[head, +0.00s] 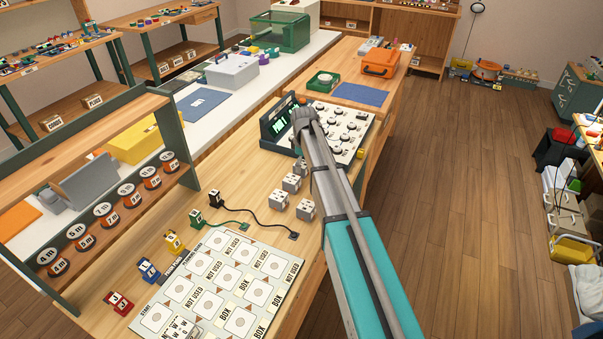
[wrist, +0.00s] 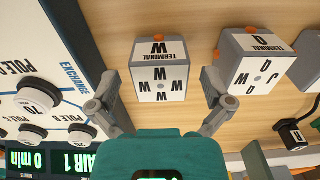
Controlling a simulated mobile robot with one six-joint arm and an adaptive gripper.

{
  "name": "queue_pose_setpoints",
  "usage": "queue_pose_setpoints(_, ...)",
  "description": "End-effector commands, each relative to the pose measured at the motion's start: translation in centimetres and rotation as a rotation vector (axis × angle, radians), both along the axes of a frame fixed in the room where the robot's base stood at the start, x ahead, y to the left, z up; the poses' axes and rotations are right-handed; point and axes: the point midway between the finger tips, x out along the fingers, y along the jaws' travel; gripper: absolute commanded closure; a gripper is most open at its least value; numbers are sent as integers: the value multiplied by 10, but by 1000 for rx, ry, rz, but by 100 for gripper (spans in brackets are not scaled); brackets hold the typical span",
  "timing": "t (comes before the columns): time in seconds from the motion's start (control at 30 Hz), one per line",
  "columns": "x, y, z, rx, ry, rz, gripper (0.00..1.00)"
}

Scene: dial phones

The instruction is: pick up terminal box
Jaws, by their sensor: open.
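Grey and white terminal boxes stand on the wooden bench. In the wrist view, one terminal box (wrist: 158,72) marked TERMINAL with W-like letters lies ahead between the fingers of my gripper (wrist: 159,82). My gripper is open, with a finger on each side and visible gaps to the box. A second terminal box (wrist: 249,66), with different letters, stands just beyond the right finger. In the head view, several such boxes (head: 291,183) stand left of my arm. My arm hides the fingers there.
In the wrist view, a labelled panel with round knobs (wrist: 38,94) is close to the left finger. In the head view, the white knob panel (head: 352,127) lies behind the boxes, and a planning board (head: 285,262) lies in front. A black cable (head: 258,221) crosses the bench.

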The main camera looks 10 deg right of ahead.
Motion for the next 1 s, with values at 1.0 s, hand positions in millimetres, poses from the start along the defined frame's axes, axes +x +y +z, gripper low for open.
queue_pose_setpoints(1.0, 0, 0, -24, 0, 0, 0, 0)
